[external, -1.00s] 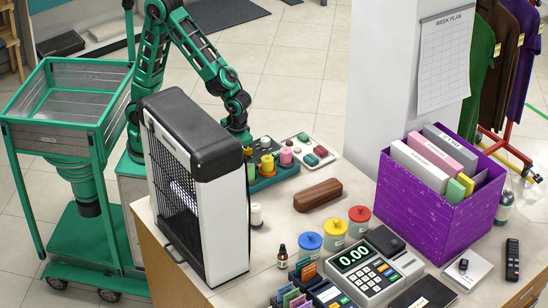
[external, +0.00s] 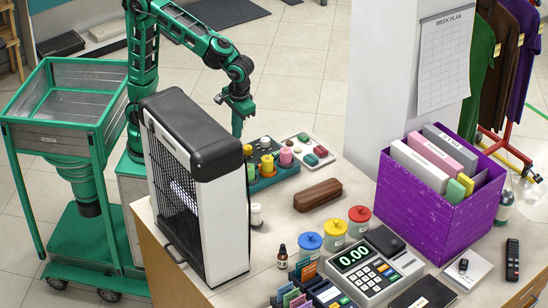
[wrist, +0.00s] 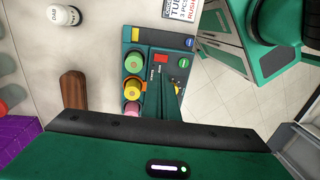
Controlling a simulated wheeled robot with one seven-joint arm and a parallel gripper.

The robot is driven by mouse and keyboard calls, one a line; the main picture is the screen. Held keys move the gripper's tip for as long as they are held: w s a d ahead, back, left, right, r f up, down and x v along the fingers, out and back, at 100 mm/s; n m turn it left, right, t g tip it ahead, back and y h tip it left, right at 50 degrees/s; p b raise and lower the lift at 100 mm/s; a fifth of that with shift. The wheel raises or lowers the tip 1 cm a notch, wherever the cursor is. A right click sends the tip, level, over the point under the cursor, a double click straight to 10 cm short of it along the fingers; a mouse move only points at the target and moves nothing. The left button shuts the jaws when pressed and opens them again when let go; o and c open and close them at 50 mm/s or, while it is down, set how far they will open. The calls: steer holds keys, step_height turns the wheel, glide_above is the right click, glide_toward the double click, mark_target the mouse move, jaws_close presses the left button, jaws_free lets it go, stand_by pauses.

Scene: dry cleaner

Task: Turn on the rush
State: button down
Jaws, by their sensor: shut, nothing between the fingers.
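A teal tray (external: 285,174) on the counter holds several colored spools and a small dark panel. A card (wrist: 181,9) beside the tray bears the word RUSH. My gripper (external: 237,132) is shut and empty, pointing down just behind the panel in the external view. In the wrist view my gripper (wrist: 177,88) covers part of the panel. I cannot tell whether it touches the panel, nor how any switch is set.
A tall black and white appliance (external: 195,180) stands left of the tray. A brown case (external: 317,195) and a white-capped bottle (external: 256,215) stand nearby. A tray of colored pieces (external: 302,137) lies beyond. The purple box (external: 440,215) is farther right.

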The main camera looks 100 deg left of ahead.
steer(key=shift+r, duration=0.2)
steer(key=shift+s+a, duration=0.5)
steer(key=f, duration=0.4)
steer(key=s+f, duration=0.1)
steer(key=f, duration=0.4)
steer(key=a+f, duration=0.1)
steer(key=f, duration=0.3)
steer(key=shift+s+a+f, duration=0.1)
steer(key=shift+s+f, duration=0.05)
steer(key=shift+f, duration=0.25)
steer(key=shift+s+a+f, duration=0.1)
steer(key=shift+f, duration=0.1)
